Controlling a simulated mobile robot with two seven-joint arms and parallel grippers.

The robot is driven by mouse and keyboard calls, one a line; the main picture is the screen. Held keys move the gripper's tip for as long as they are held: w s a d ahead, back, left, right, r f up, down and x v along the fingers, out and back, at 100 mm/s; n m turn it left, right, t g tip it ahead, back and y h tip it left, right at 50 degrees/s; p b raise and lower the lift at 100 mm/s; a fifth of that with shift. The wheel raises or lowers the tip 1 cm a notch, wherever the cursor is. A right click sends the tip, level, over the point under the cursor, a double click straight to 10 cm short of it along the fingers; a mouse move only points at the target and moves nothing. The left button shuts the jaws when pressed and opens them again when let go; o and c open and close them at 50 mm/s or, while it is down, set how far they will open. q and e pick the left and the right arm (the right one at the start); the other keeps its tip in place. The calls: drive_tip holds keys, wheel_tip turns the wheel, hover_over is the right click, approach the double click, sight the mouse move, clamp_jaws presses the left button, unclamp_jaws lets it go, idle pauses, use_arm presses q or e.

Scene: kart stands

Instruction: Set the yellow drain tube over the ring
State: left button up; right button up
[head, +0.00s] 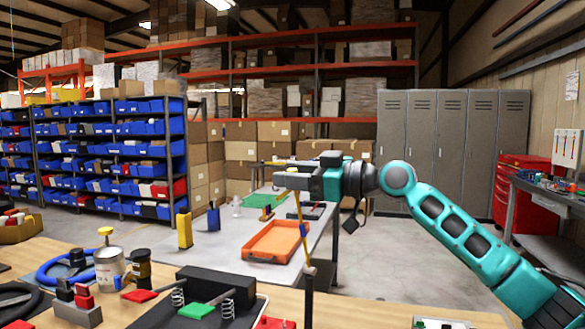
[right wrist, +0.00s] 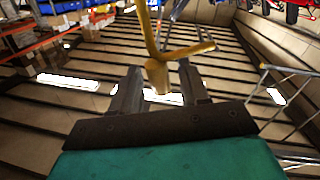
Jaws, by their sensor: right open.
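The yellow drain tube (head: 299,222) hangs slightly tilted below my right gripper (head: 276,179) in the head view. Its lower end is by a small fitting at the top of a thin dark post (head: 308,295); I cannot tell whether that fitting is the ring or whether they touch. In the right wrist view the yellow tube (right wrist: 147,30), with a side branch, has its thick end between the fingers of my right gripper (right wrist: 158,82). The fingers are open, with gaps beside the tube. My left gripper is not in view.
A grey table (head: 225,258) behind holds an orange tray (head: 275,242), a yellow bin (head: 184,231) and a green mat (head: 262,200). The wooden bench (head: 150,262) in front carries a can (head: 109,268), a blue hose (head: 60,268) and a black spring fixture (head: 215,283).

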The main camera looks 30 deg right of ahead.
drive_tip(key=shift+w, duration=0.1)
drive_tip(key=shift+c, duration=0.4)
clamp_jaws()
